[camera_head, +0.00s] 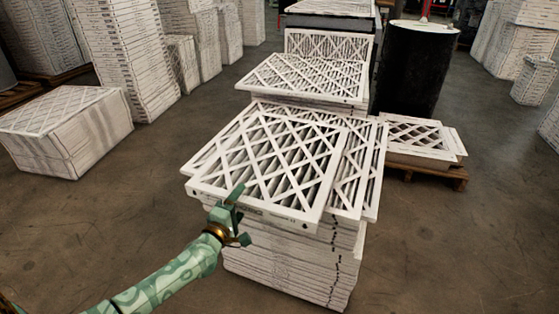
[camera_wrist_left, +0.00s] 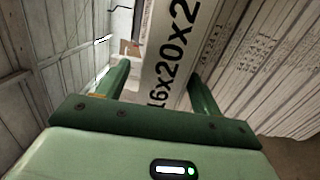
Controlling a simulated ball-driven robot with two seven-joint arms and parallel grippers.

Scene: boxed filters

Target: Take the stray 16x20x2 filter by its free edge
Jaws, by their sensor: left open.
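The stray 16x20x2 filter (camera_head: 284,150), with a white frame and a diamond lattice over pleats, lies askew on top of the front stack (camera_head: 290,262). Its near edge overhangs the stack. My left gripper (camera_head: 236,208) is at that near edge, left of its middle. In the left wrist view, the filter's white edge (camera_wrist_left: 172,75), printed 16x20x2, lies between the two open fingers of my left gripper (camera_wrist_left: 162,88). The fingers stand apart on either side of it; I cannot tell whether either touches. My right gripper is not in view.
Another filter stack (camera_head: 305,80) stands behind. A black drum (camera_head: 415,70) and a low pallet (camera_head: 430,174) with filters stand at the right. A short stack (camera_head: 65,130) and tall stacks stand at the left. The floor in front is clear.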

